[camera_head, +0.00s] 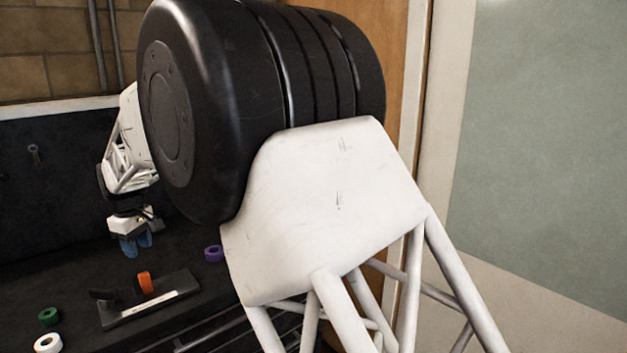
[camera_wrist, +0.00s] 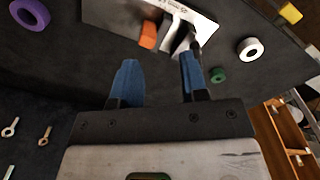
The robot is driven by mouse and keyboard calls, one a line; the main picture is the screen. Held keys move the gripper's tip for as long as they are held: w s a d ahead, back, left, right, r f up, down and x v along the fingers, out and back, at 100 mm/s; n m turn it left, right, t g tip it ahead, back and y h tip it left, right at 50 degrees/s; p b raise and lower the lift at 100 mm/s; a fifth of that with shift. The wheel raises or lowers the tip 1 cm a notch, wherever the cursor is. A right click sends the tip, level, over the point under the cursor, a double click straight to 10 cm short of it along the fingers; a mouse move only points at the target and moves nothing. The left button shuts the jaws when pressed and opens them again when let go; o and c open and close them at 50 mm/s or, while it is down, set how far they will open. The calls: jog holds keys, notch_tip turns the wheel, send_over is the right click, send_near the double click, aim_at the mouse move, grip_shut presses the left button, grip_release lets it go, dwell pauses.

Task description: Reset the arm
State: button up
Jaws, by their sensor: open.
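My gripper (camera_head: 136,244) hangs over the dark bench, pointing down, with its two blue fingers apart and nothing between them. In the wrist view the blue fingers (camera_wrist: 158,85) are spread, with the grey plate beyond their tips. My large black joint and white arm links fill the middle of the head view and hide part of the bench.
A grey plate (camera_head: 180,284) on the bench bears an orange piece (camera_head: 146,283) and a dark piece (camera_head: 103,294). Purple (camera_head: 214,253), green (camera_head: 48,316) and white (camera_head: 47,343) rings lie around it. A yellow piece (camera_wrist: 290,13) shows in the wrist view. Eye bolts (camera_wrist: 45,136) are on the dark back panel.

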jog(key=s+d+r+m, duration=0.1)
jog(key=d+r+m, duration=0.2)
jog(key=d, duration=1.1)
jog(key=s+d+r+m+t, duration=0.15)
jog(key=d+r, duration=0.25)
jog(key=d, duration=1)
jog(key=s+d+r+m+g, duration=0.1)
jog(key=s+d+r+m, duration=0.15)
jog(key=d, duration=1.15)
jog(key=s+d+m+t, duration=0.1)
jog(key=s+d+m, duration=0.1)
jog(key=s+d, duration=0.45)
jog(key=s+d+m, duration=0.3)
jog(key=s+d, duration=0.1)
jog(key=d, duration=0.5)
jog(key=s+d+f+m, duration=0.2)
jog(key=s+d, duration=0.3)
jog(key=s, duration=0.3)
jog(key=s+d+f+m, duration=0.2)
jog(key=s+d+f, duration=0.3)
jog(key=s, duration=0.3)
jog(key=shift+s+d+t, duration=0.2)
jog(key=shift+d+t, duration=0.25)
jog(key=shift+d, duration=0.25)
